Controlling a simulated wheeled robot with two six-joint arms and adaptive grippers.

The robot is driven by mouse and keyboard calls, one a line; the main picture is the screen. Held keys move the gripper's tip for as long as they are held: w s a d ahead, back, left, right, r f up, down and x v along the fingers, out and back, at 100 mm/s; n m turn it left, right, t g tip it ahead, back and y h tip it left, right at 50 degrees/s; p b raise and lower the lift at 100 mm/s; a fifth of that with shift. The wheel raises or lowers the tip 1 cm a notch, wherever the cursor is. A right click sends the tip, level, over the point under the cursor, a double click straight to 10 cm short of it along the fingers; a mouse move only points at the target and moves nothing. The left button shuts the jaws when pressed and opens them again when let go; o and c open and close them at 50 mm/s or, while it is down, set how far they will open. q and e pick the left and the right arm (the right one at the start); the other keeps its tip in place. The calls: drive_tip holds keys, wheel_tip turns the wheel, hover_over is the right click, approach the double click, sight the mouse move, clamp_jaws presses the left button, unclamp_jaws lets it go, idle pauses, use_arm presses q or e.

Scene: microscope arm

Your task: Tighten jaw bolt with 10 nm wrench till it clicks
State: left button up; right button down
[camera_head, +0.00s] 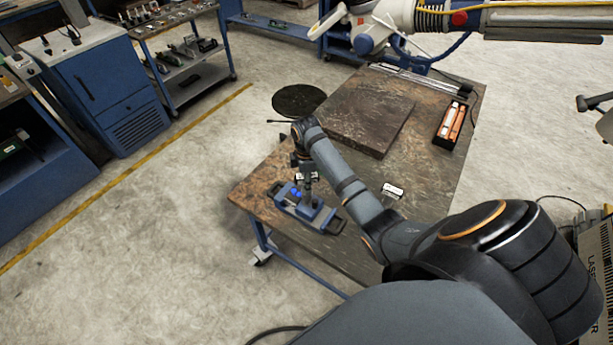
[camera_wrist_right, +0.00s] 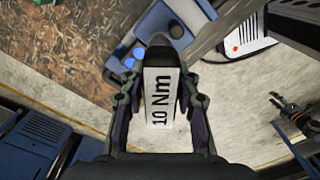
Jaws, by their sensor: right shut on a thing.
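My right gripper (camera_head: 307,176) is above the blue vise (camera_head: 316,215) at the table's near left corner. In the right wrist view, its two fingers (camera_wrist_right: 160,105) are shut on the black wrench's white block marked "10 Nm" (camera_wrist_right: 160,98). The wrench's dark end (camera_wrist_right: 162,55) points toward the vise (camera_wrist_right: 155,28), which has a bright blue part. The jaw bolt is hidden, so I cannot tell whether the wrench sits on it. My left gripper (camera_wrist_right: 284,104) appears small at the right of the wrist view; its finger opening is unclear.
The table (camera_head: 430,185) carries a dark slab (camera_head: 360,112), a small white-labelled item (camera_head: 393,190) and a black tray with orange things (camera_head: 451,124). A round dark plate (camera_head: 299,100) is beyond the vise. A white robot arm (camera_head: 470,18) reaches over the table's back. Floor left is clear.

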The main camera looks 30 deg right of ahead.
drive_tip(key=shift+r+p, duration=0.1)
drive_tip(key=shift+p, duration=0.4)
drive_tip(key=shift+f+b, duration=0.5)
drive_tip(key=shift+f, duration=1.15)
idle(0.4)
drive_tip(key=shift+r+m+p, duration=0.15)
drive_tip(key=shift+m+p, duration=0.25)
drive_tip(key=shift+p, duration=0.1)
drive_tip(key=shift+m+p, duration=0.9)
drive_tip(key=shift+m, duration=0.7)
